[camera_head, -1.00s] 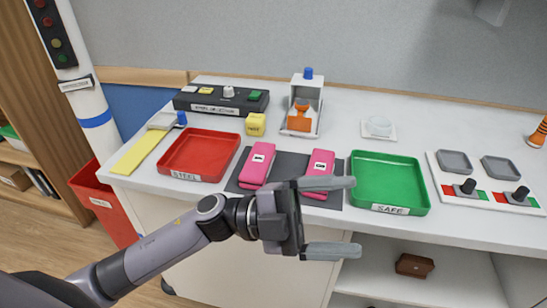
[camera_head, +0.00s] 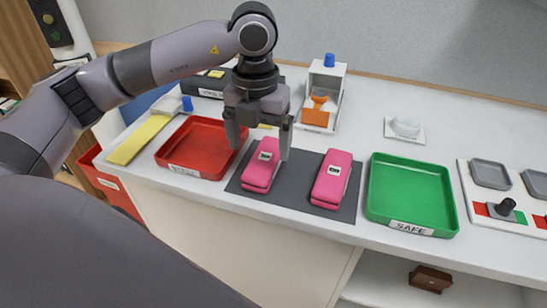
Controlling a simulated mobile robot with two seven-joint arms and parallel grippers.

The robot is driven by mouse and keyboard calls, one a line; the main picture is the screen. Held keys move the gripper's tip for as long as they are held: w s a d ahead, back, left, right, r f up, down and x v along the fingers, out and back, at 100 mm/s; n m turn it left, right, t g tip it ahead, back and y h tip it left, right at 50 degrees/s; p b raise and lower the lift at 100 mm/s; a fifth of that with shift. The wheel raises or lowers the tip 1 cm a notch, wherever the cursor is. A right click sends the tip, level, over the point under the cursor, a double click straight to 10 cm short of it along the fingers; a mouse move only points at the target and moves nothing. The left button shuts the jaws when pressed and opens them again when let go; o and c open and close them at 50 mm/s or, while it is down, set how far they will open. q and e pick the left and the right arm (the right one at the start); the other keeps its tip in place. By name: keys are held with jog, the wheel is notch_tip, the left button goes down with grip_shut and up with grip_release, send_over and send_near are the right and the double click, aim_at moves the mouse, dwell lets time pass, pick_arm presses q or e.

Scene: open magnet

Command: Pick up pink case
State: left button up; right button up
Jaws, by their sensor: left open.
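Two pink cases lie side by side on a dark grey mat (camera_head: 299,190) on the white counter. The left pink case (camera_head: 262,167) is under my left gripper, and the right pink case (camera_head: 331,180) stands clear of it. Each has a small dark-and-white label on top. My left gripper (camera_head: 260,145) points down and is open, with its fingers on either side of the far end of the left case. I cannot tell how far above the case the fingertips are. My right gripper is not in view.
A red tray (camera_head: 170,155) is left of the mat and a green tray labelled SAFE (camera_head: 449,205) is right of it. A white stand with an orange piece (camera_head: 318,112) is behind. A panel with levers (camera_head: 480,202) is at the far right.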

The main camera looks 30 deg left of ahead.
aim_at(259, 167)
pick_arm(q)
jog(key=shift+w+a+f+p, duration=0.15)
jog(key=shift+f+p, duration=0.2)
jog(key=shift+f, duration=1.4)
jog(key=shift+w+a+f+p, duration=0.15)
jog(key=shift+f+p, duration=0.15)
jog(key=shift+f, duration=1.45)
jog(key=shift+s, duration=0.1)
jog(key=c, duration=1.2)
